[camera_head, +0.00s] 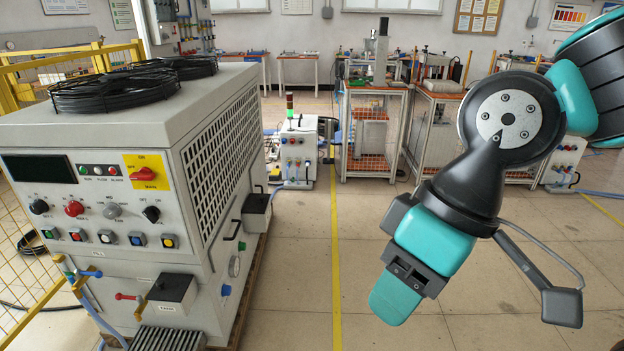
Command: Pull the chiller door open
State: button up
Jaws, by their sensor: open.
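The chiller (105,225) is the large pale grey cabinet on the left, with a control panel on its front. Its right side has a large grille (218,155). A black bar handle (234,229) stands on that side below the grille. The side panel around the handle looks flush with the cabinet, and I see no gap along it. My gripper (396,296) is open and empty, pointing down and left over the floor. It is to the right of the chiller, apart from the handle. The gap between its fingers is hard to see from this angle.
The floor (290,290) between chiller and gripper is clear. Orange-framed benches (372,135) stand behind.

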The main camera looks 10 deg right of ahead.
aim_at(257, 172)
jog(key=z, duration=0.8)
jog(key=i, duration=1.4)
jog(key=u, duration=0.8)
jog(key=i, duration=1.6)
jog(key=u, duration=0.65)
